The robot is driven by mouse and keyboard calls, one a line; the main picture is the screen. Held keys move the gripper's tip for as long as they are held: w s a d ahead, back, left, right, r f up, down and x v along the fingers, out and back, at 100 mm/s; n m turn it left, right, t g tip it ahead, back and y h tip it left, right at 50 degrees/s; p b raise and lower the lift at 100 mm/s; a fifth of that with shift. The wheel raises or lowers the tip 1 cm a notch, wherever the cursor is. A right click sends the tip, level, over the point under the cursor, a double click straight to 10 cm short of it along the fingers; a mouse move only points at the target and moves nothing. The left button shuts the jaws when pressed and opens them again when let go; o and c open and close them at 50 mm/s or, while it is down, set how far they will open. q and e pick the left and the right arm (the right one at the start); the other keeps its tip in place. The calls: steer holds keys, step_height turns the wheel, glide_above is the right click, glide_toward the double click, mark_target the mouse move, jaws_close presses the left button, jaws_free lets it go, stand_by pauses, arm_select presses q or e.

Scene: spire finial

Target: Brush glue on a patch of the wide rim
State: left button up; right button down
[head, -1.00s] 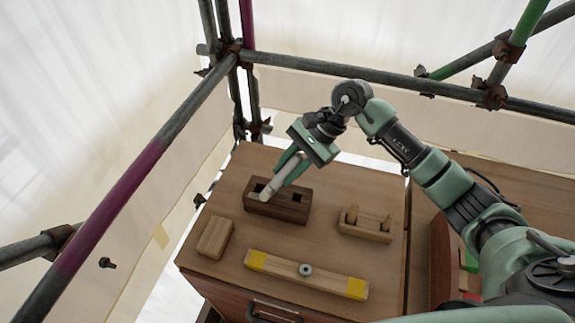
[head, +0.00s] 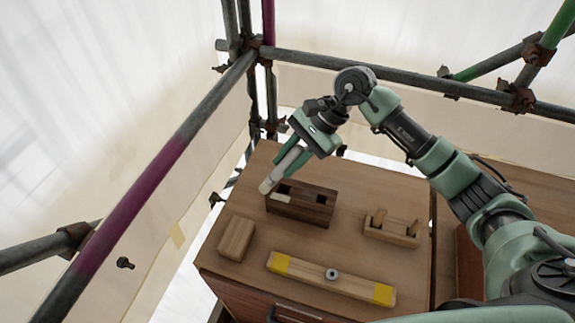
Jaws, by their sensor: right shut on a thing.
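A dark brown wooden block (head: 300,209) with two square holes in its top stands on the wooden worktop. A pale patch (head: 279,197) shows on its top rim near the left hole. My right gripper (head: 292,158) is shut on a whitish cylindrical tool (head: 274,179), probably the glue brush, held tilted with its tip pointing down and left. The tip is at the block's left end, beside the pale patch. I cannot tell whether it touches the block. My left gripper is not in view.
A small light wooden block (head: 236,238), a bar with yellow ends and a metal ring (head: 332,283), and a light block with two upright pegs (head: 392,230) lie on the worktop (head: 250,190). Scaffold tubes (head: 150,180) pass left and behind.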

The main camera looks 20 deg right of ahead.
mark_target(292, 154)
steer(key=r, duration=0.2)
steer(key=r+p, duration=0.1)
steer(key=r, duration=0.1)
steer(key=shift+s+d, duration=0.25)
steer(key=shift+d, duration=0.1)
steer(key=shift+w+a+r, duration=0.1)
steer(key=shift+w+r, duration=0.05)
steer(key=shift+r, duration=0.65)
steer(key=shift+r+p, duration=0.45)
steer(key=shift+r, duration=0.35)
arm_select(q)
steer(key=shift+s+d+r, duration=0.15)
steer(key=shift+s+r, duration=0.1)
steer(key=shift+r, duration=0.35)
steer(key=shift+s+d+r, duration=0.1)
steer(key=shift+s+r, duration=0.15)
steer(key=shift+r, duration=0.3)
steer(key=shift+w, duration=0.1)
